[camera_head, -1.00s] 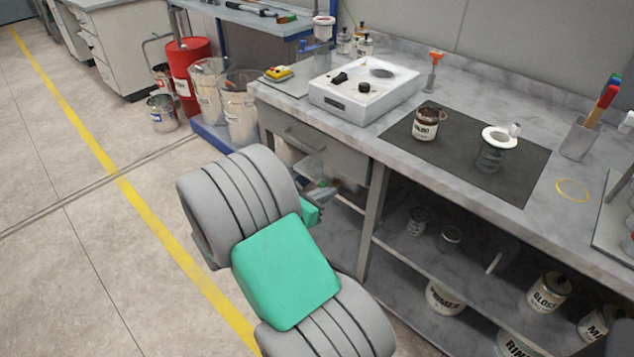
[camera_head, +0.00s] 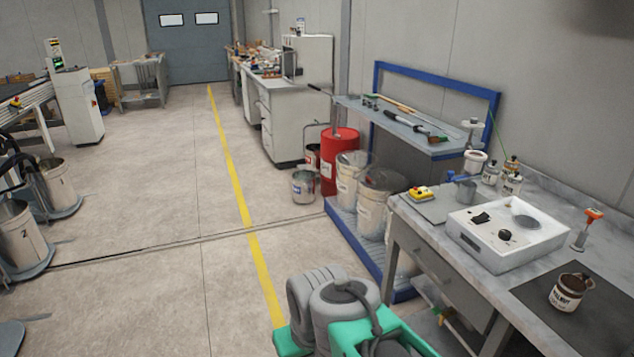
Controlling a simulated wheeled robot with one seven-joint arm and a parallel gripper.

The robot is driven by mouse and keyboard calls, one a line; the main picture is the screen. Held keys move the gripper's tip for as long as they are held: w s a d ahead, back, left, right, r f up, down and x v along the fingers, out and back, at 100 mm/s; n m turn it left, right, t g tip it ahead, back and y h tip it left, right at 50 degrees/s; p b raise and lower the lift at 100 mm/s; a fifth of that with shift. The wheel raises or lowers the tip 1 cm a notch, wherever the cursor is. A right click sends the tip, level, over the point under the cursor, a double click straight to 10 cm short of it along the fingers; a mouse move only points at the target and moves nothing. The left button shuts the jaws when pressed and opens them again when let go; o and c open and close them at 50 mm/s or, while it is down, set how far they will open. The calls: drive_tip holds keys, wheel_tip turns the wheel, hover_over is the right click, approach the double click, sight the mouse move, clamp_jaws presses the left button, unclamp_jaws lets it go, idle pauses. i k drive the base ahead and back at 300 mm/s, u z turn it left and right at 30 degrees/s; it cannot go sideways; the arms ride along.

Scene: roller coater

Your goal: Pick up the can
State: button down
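A small can (camera_head: 567,293) with a dark top and a pale label stands upright on the dark mat (camera_head: 596,318) on the workbench at the right. The lettering on its label is too small to read surely. Nothing touches the can. My grey and green arm links show at the bottom middle, left of the bench. My gripper is not in view, so its opening and anything in it are hidden.
A white box device (camera_head: 508,238), an orange-topped tool (camera_head: 587,230) and several bottles stand on the workbench (camera_head: 430,210). A red drum (camera_head: 340,160), clear-wrapped buckets (camera_head: 380,205) and a metal pail (camera_head: 304,186) stand beyond it. The floor along the yellow line (camera_head: 233,170) is clear.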

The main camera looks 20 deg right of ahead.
sight(569, 288)
drive_tip(key=z, duration=2.9)
